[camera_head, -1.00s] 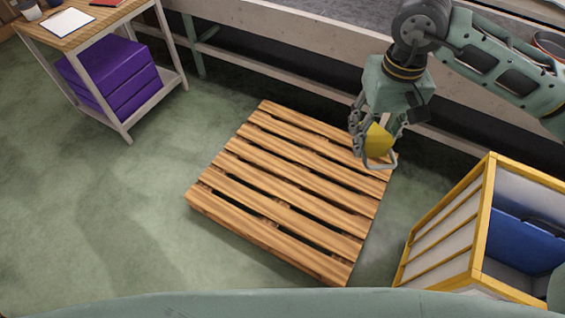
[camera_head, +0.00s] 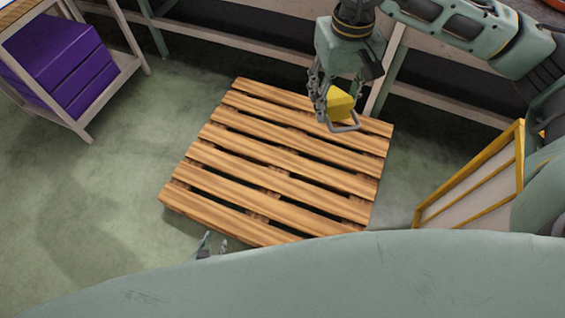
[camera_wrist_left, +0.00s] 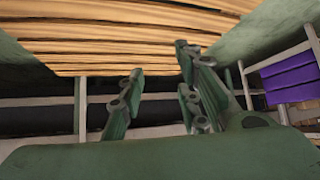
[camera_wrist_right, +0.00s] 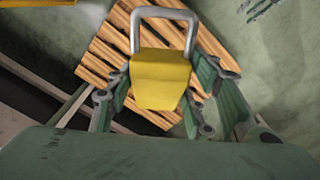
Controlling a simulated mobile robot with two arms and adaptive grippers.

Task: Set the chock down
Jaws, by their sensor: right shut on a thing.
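The yellow chock (camera_head: 340,103) with a grey loop handle is held in my right gripper (camera_head: 330,98), above the back right part of the wooden pallet. In the right wrist view the chock (camera_wrist_right: 160,78) sits between the fingers of my right gripper (camera_wrist_right: 160,95), its grey handle pointing away over the slats. The wooden pallet (camera_head: 270,165) lies on the green floor, bare on top. My left gripper (camera_head: 210,246) barely shows at the lower edge of the head view, beside the pallet's front edge. In the left wrist view its fingers (camera_wrist_left: 160,85) stand apart with nothing between them.
A yellow-framed crate (camera_head: 475,180) stands right of the pallet. A shelf table (camera_head: 120,75) with purple boxes (camera_head: 65,65) is at the left. The conveyor frame (camera_head: 270,25) runs along the back. The floor left of the pallet (camera_head: 100,190) is clear.

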